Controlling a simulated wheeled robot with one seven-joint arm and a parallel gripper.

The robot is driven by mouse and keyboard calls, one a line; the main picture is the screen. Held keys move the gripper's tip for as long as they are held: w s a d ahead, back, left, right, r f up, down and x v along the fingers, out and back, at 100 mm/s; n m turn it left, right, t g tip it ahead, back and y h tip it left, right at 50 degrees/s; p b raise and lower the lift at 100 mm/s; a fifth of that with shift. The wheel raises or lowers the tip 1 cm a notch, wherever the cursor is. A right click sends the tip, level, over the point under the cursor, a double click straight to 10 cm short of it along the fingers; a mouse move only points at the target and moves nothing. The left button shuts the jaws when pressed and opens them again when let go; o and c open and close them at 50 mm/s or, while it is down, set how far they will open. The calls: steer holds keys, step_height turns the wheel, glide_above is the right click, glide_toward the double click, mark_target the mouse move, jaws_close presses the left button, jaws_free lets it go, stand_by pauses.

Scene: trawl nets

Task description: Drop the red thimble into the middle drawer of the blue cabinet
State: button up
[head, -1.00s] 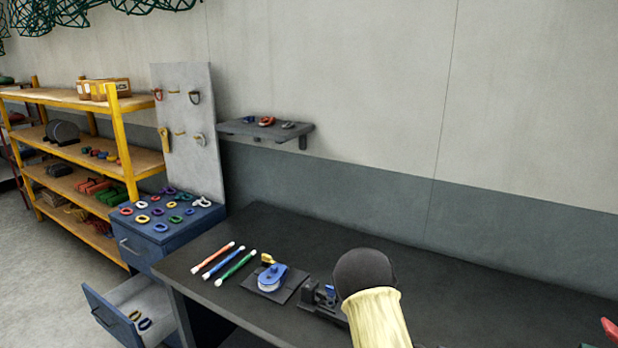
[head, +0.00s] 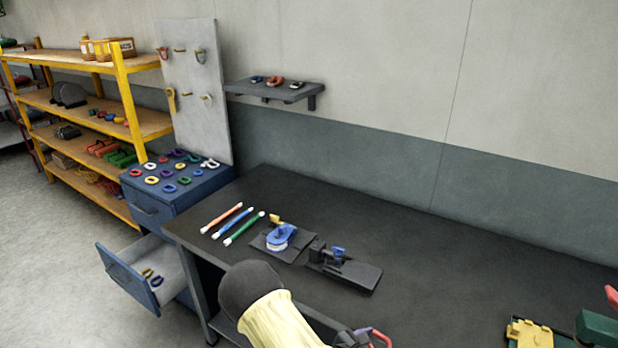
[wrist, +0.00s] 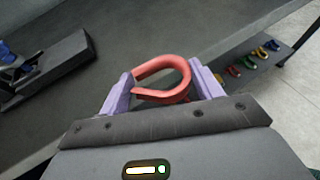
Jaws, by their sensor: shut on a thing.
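The red thimble (wrist: 165,75), a teardrop-shaped loop, is held between the two pale purple fingers of my gripper (wrist: 162,88) in the wrist view. In the head view part of the red thimble (head: 381,338) shows beside my gripper (head: 362,340) at the bottom edge, near the front of the bench. The blue cabinet (head: 190,194) stands left of the bench. Its top drawer is shut, and the drawer below (head: 128,279) is pulled out, with a blue and a yellow thimble inside. My gripper is well to the right of this open drawer.
The dark bench (head: 430,250) carries marking tools (head: 234,222), a blue device (head: 281,237) and a black clamp fixture (head: 343,269). Several thimbles lie on the cabinet top. A green and yellow item (head: 530,333) is at the right. The wrist view shows more thimbles (wrist: 250,62) on a low surface.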

mark_target(370, 345)
steer(key=shift+s+a+f+n+t, duration=0.1)
steer(key=shift+a+f+n+t, duration=0.15)
steer(key=shift+a, duration=0.25)
steer(key=shift+s+a+f+n+t, duration=0.15)
steer(key=shift+a+t, duration=0.1)
steer(key=shift+a, duration=0.2)
steer(key=shift+w, duration=0.15)
steer(key=shift+y, duration=0.3)
steer(key=shift+r, duration=0.15)
steer(key=r+n+t+y+p, duration=0.1)
steer(key=r+p, duration=0.1)
steer(key=r, duration=0.1)
steer(key=r+n+y+p, duration=0.1)
steer(key=r+p, duration=0.1)
steer(key=p, duration=0.1)
steer(key=r+n+t+y+p, duration=0.1)
steer(key=r+p, duration=0.2)
steer(key=shift+d+r+n+t, duration=0.3)
steer(key=shift+d, duration=0.05)
steer(key=shift+a+r+n+t+y+p, duration=0.3)
steer(key=shift+n+t+y+p, duration=0.1)
steer(key=shift+n+y+p, duration=0.15)
steer(key=shift+a+f, duration=0.1)
steer(key=shift+a, duration=0.05)
